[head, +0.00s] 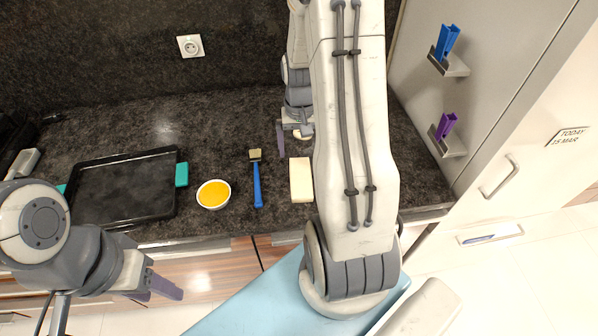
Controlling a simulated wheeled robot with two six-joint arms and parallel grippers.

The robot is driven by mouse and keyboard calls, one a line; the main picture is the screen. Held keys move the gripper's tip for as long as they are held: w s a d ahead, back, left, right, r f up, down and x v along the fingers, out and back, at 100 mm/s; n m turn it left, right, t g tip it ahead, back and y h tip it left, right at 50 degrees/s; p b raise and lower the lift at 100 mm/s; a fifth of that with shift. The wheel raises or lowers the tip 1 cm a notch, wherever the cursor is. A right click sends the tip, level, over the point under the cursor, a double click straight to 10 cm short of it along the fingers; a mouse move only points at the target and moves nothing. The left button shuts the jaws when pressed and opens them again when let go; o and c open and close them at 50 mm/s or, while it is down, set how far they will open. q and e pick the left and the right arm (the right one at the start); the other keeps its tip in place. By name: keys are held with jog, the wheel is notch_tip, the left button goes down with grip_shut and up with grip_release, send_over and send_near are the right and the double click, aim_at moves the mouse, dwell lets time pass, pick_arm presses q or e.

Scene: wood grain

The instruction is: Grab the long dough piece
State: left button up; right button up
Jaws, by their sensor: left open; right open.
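The long dough piece (301,181) is a pale, cream-coloured bar lying on the dark counter, near its front edge. Its right side is close to my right arm's large white link in the picture. My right gripper (291,142) is over the counter, just beyond the far end of the dough piece. It is open and empty, and part of it is hidden behind my arm. My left gripper (155,289) is low in front of the counter at the left, open and empty, far from the dough piece.
A blue-handled brush (257,182) lies left of the dough piece. Further left are a white bowl of yellow liquid (213,194) and a black baking tray (122,188) with green grips. A grey cabinet side (425,95) with blue and purple holders bounds the right.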

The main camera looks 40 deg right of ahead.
send_over(301, 176)
jog(key=f, duration=0.5)
jog(key=shift+w+p, duration=0.25)
jog(key=shift+p, duration=0.15)
jog(key=f, duration=0.1)
jog(key=f+p, duration=0.1)
jog(key=f, duration=0.1)
jog(key=shift+s+f+p, duration=0.25)
jog(key=shift+f+p, duration=0.15)
jog(key=shift+f, duration=0.75)
jog(key=c, duration=1.5)
jog(key=shift+c, duration=0.3)
jog(key=shift+r, duration=0.1)
